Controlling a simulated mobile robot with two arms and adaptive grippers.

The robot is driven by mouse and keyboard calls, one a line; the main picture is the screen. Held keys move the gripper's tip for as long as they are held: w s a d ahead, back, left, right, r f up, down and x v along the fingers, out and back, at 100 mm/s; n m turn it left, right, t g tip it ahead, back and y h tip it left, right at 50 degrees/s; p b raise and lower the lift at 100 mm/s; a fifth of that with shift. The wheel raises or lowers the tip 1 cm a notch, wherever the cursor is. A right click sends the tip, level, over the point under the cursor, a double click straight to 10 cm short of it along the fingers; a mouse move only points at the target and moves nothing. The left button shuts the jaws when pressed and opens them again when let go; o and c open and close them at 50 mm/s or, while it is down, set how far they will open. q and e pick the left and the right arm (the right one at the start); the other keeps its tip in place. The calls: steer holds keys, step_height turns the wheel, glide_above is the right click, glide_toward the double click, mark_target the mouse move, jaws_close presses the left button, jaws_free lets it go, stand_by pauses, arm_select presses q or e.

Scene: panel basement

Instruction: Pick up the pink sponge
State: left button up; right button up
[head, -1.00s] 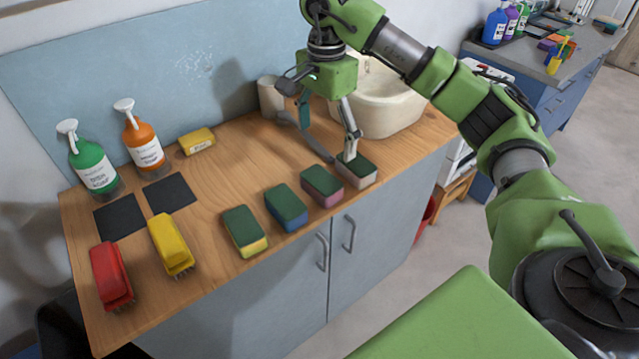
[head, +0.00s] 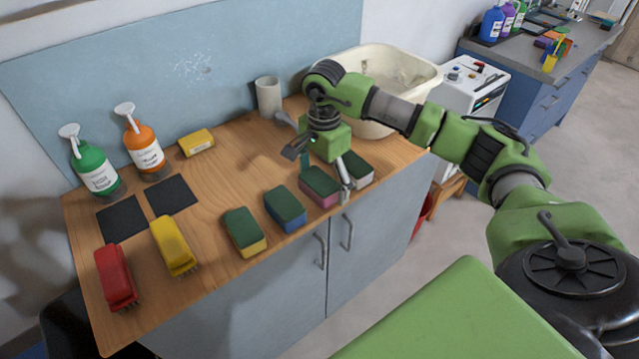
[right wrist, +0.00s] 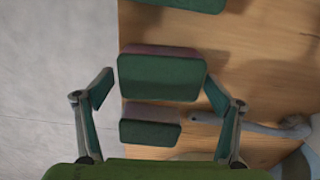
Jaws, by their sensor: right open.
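The pink sponge (head: 321,189) has a dark green top and lies in the row near the counter's front edge. My right gripper (head: 326,181) is open above it, one finger toward its far side and one toward its front right corner. In the right wrist view the pink sponge (right wrist: 160,76) lies between the two fingertips (right wrist: 160,91), with gaps on both sides. I cannot tell the exact height of the fingertips over it. My left gripper is not in view.
A pale sponge (head: 357,169) lies close on the right, a blue sponge (head: 286,209) on the left, then a yellow one (head: 245,232). A cup (head: 269,96) and basin (head: 420,80) stand behind. The wooden counter (head: 235,170) is clear in the middle.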

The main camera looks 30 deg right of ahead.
mark_target(325, 190)
steer(key=shift+c, duration=0.2)
steer(key=c, duration=0.8)
steer(key=shift+w+r+b, duration=0.1)
steer(key=shift+r+b, duration=0.3)
steer(key=shift+r, duration=0.1)
steer(key=s+r, duration=0.1)
steer(key=r, duration=0.1)
steer(key=s+a+r+b, duration=0.1)
steer(key=r, duration=0.1)
steer(key=s+r+b, duration=0.1)
steer(key=r, duration=0.1)
steer(key=shift+s+a+r, duration=0.3)
steer(key=shift+a+r, duration=0.05)
steer(key=shift+a, duration=0.05)
steer(key=s+a+r, duration=0.1)
steer(key=s, duration=0.2)
steer(key=s+a+r, duration=0.2)
steer(key=s, duration=0.1)
steer(key=s+a+r+b, duration=0.1)
steer(key=s+r, duration=0.1)
steer(key=s, duration=0.1)
steer(key=shift+s+a+r, duration=0.1)
steer(key=shift+a+r, duration=0.05)
steer(key=shift+a, duration=0.05)
steer(key=shift+o, duration=0.6)
